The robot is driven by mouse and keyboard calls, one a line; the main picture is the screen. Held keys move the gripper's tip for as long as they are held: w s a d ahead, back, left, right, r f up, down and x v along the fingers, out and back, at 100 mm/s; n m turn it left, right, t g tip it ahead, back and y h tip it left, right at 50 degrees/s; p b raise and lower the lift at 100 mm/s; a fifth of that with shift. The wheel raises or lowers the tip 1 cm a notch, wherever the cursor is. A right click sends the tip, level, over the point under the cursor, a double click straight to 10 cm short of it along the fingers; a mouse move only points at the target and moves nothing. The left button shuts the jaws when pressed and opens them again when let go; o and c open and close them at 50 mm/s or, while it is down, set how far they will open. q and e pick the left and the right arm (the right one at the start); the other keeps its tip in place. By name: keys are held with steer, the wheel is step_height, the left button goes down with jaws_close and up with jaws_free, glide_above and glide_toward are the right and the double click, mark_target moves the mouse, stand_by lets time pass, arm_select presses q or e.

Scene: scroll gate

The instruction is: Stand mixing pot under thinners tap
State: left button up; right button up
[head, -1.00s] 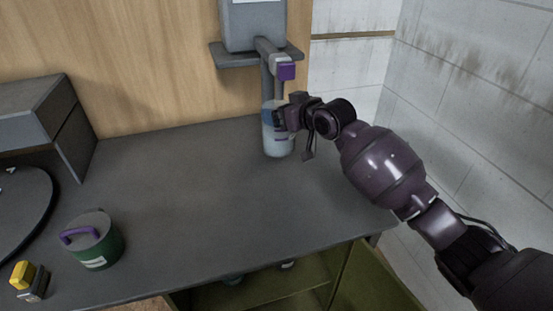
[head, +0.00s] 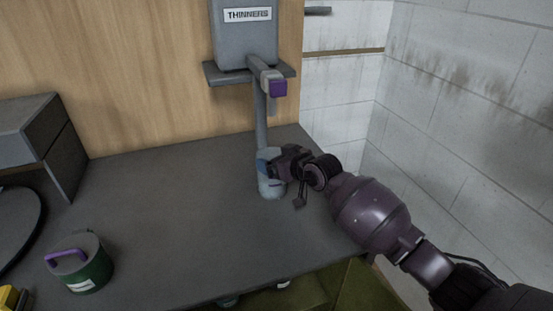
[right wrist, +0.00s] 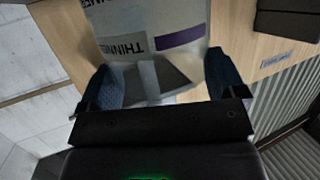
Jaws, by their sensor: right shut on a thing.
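The grey thinners tank (head: 245,38), labelled THINNERS, stands on a bracket at the back. Its tap (head: 275,87) with a purple end juts forward from below it. The mixing pot (head: 270,184), pale and cylindrical, is upright below the tap, well under its purple end. My right gripper (head: 267,164) is shut on it from the right. In the right wrist view the pot (right wrist: 150,28) sits between the two blue-padded fingers, with printed lettering and a purple bar. I cannot tell whether its base touches the bench. My left gripper is out of view.
A green can (head: 84,272) with a purple handle stands at front left on the grey bench (head: 180,210). A grey box (head: 38,135), a dark disc (head: 15,228) and a yellow object (head: 9,297) are at the left. The bench middle is clear. A tiled wall (head: 470,110) bounds the right.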

steer(key=o, duration=1.3)
steer(key=shift+f, duration=0.1)
steer(key=p+v, duration=0.1)
steer(key=v, duration=1.1)
